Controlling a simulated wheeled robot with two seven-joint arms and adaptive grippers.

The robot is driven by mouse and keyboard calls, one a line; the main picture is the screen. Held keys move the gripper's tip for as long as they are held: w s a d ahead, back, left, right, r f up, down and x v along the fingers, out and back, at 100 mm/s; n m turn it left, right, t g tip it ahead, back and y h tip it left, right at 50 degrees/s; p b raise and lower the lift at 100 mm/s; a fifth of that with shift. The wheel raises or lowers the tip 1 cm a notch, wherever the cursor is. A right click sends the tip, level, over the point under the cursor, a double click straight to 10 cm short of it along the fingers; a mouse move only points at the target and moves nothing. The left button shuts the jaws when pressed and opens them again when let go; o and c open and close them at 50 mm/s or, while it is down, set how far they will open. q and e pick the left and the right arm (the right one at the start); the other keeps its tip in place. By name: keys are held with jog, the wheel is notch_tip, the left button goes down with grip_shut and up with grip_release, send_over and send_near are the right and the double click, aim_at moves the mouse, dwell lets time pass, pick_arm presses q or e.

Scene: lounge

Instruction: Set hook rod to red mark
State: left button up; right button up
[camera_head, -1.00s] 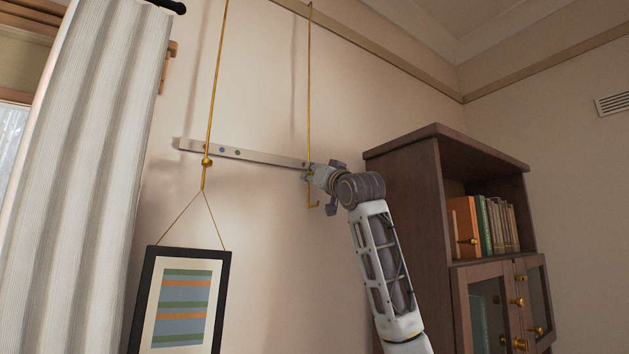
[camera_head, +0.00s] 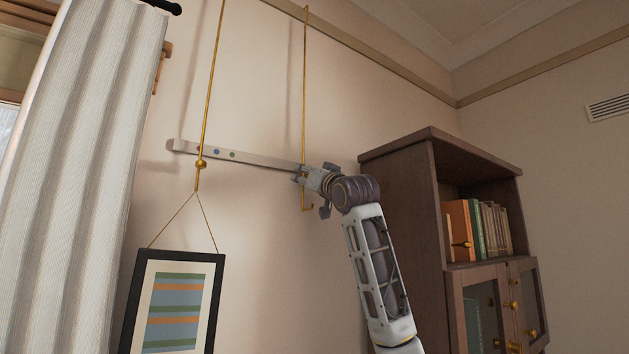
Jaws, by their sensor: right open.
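A thin brass hook rod (camera_head: 304,90) hangs down the wall, its lower hook (camera_head: 307,208) showing just below my gripper. My right gripper (camera_head: 300,174) is open at the rod's lower part, beside the right end of a pale horizontal bar (camera_head: 260,161). The gripper hides part of the rod, and I cannot tell whether it touches it. Small coloured marks, including blue and green, show on the bar's left part; I cannot make out a red one clearly. My left gripper is not in view.
A second brass rod (camera_head: 211,90) with a round knob (camera_head: 201,165) crosses the bar's left part and holds a framed striped picture (camera_head: 138,300) by a cord. A wooden bookcase (camera_head: 402,215) stands close right of my arm. A curtain (camera_head: 85,150) hangs at left.

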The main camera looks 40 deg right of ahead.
jog(key=shift+s, duration=0.1)
jog(key=v, duration=1.1)
jog(key=shift+s+a, duration=0.25)
jog(key=shift+s, duration=0.05)
jog(key=shift+f, duration=0.15)
dwell(0.3)
